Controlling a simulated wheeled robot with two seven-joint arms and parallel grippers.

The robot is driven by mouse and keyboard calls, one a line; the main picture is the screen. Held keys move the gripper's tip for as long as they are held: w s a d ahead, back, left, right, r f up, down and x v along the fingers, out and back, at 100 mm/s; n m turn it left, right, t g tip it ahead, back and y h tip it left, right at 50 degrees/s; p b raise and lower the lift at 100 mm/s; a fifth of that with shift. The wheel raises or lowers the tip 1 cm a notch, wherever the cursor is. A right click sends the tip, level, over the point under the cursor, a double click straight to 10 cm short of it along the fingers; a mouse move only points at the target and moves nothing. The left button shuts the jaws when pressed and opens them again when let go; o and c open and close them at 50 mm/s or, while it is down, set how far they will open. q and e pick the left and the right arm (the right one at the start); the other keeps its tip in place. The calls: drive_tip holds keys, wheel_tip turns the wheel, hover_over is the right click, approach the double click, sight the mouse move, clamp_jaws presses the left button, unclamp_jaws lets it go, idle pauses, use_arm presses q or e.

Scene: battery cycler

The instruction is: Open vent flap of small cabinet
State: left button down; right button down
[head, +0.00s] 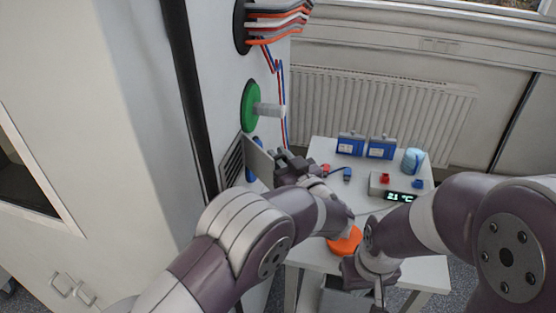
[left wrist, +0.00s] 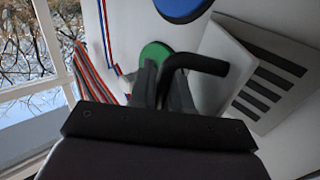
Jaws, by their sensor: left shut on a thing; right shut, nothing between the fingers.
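The cabinet's vent flap (head: 257,158) is a light grey plate that stands out at an angle from the dark-slotted vent (head: 232,161). In the left wrist view the flap (left wrist: 213,62) stands beside the black slots (left wrist: 268,78). My left gripper (head: 286,160) is at the flap's outer side. In the left wrist view its fingers (left wrist: 163,88) are shut on a black bent handle (left wrist: 200,62), which reaches toward the flap. My right gripper (head: 378,288) is shut and empty, low by the white table.
A green disc with a pale knob (head: 268,109) and cables (head: 280,20) are on the cabinet above the flap. The white table (head: 320,150) holds blue boxes (head: 381,149), a display unit (head: 392,188) and an orange round thing (head: 345,240) between my arms.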

use_arm(q)
drive_tip(key=shift+w+r, duration=0.1)
drive_tip(key=shift+w, duration=0.1)
idle(0.3)
drive_tip(key=c, duration=1.2)
unclamp_jaws()
drive_tip(key=shift+a, duration=0.1)
